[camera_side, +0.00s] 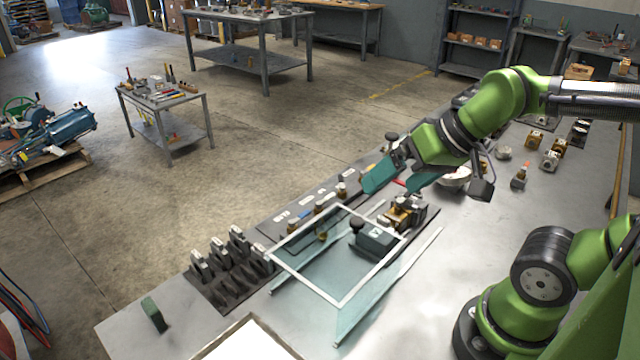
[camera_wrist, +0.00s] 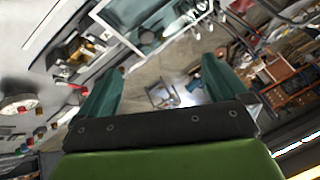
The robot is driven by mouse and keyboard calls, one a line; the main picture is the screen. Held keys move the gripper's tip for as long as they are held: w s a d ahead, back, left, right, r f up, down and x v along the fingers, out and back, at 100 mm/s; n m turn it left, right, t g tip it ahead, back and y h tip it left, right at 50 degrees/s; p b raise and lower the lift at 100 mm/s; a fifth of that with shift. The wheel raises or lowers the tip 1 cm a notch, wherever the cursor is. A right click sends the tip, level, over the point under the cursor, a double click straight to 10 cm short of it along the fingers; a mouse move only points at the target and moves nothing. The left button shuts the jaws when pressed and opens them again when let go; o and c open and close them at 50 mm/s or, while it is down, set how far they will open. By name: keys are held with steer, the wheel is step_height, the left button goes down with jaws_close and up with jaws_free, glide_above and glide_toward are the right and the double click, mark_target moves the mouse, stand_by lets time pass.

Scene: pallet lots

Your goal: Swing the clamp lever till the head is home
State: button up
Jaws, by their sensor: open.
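The clamp (camera_side: 402,213), a brass-coloured and dark grey device, sits at the far end of a plate on the bench. It appears to be the brass-and-black device at the upper left in the wrist view (camera_wrist: 82,48). A thin red piece (camera_side: 399,183), perhaps the lever's grip, shows near my fingers; red also shows below the device in the wrist view. I cannot tell how far the head is from home. A dark teal block with a black knob (camera_side: 374,241) stands beside the clamp. My gripper (camera_side: 388,188) is open and empty, its teal fingers above and behind the clamp.
Dark holders (camera_side: 232,262) line the bench's left edge. A white bowl (camera_side: 455,177) and small fittings lie behind and right.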

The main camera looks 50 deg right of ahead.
steer(key=shift+s+a+r, duration=0.1)
steer(key=shift+a+r, duration=0.15)
steer(key=shift+r, duration=0.1)
steer(key=shift+c, duration=0.3)
steer(key=shift+f, duration=0.15)
steer(key=shift+c, duration=1.1)
steer(key=shift+g, duration=0.8)
steer(key=w+d, duration=0.1)
steer(key=w, duration=0.1)
steer(key=w+d+f, duration=0.1)
steer(key=w, duration=0.1)
steer(key=shift+d+f, duration=0.1)
steer(key=shift+d, duration=0.2)
steer(key=c, duration=0.7)
steer(key=w+d+n+g+h, duration=0.1)
steer(key=w+d+g+h, duration=0.2)
steer(key=w+d, duration=0.45)
steer(key=w+d+n+g+h, duration=0.1)
steer(key=w+d+g+h, duration=0.3)
steer(key=d, duration=0.7)
steer(key=shift+t+y, duration=0.5)
steer(key=shift+y, duration=0.1)
steer(key=x, duration=1.6)
steer(key=shift+w+a+f, duration=0.25)
steer(key=shift+f, duration=0.2)
